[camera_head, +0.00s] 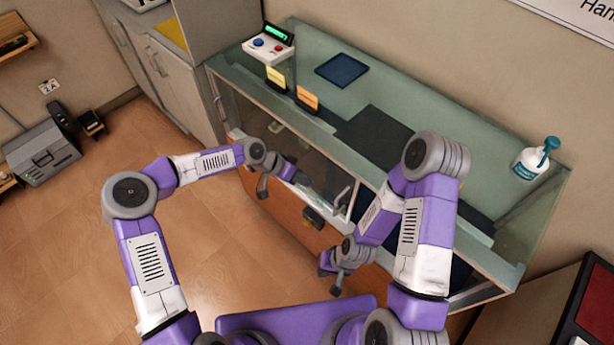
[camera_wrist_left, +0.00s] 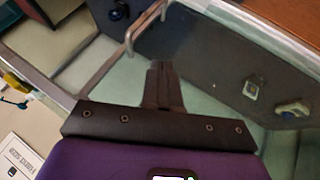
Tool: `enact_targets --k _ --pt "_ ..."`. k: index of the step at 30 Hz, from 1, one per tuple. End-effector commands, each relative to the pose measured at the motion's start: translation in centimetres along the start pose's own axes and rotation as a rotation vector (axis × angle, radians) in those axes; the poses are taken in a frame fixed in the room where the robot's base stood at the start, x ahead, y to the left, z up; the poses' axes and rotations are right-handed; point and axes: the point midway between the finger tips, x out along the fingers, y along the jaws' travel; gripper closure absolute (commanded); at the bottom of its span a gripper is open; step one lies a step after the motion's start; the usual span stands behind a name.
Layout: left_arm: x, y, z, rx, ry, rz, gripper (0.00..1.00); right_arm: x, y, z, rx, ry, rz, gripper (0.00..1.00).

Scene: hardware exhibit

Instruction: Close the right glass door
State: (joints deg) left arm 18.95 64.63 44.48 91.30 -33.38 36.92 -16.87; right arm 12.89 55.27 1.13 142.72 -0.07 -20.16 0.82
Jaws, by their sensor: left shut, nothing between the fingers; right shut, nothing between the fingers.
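The glass display cabinet (camera_head: 478,131) stands in front of me, with glass panels on its front. A pale bar handle (camera_head: 342,197) sits upright near the middle of the front; it also shows in the left wrist view (camera_wrist_left: 143,28). The right front part is largely hidden behind my right arm, so I cannot tell how far the right door stands open. My left gripper (camera_head: 301,179) is shut and empty, close to the front glass and left of the handle; its joined fingertips (camera_wrist_left: 162,66) show below the handle. My right gripper (camera_head: 331,277) is shut and empty, low before the cabinet.
A grey case (camera_head: 42,155) is far left.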

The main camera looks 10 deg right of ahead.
Motion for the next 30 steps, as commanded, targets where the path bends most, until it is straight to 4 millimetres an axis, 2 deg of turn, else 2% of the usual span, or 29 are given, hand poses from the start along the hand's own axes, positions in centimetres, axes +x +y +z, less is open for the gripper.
enact_targets --k 3,11,15,18,30 --pt "2.8 0.1 0.1 -0.001 -0.002 0.004 1.0 0.0 0.0 0.0 0.0 0.0 0.0 1.0" --pt "8.2 0.1 0.1 -0.002 -0.001 0.002 1.0 -0.1 0.0 0.0 0.0 0.0 0.0 1.0" --pt "8.5 2.4 -0.3 0.002 -0.001 0.0 1.0 -0.7 -0.2 0.0 0.0 0.001 0.0 1.0" --pt "8.8 3.2 -0.3 -0.001 0.0 -0.001 1.0 -0.8 -0.3 0.0 0.0 0.001 0.0 1.0" --pt "9.1 3.8 -0.3 -0.002 0.001 -0.001 1.0 -0.8 -0.3 0.0 0.0 0.001 0.0 1.0"
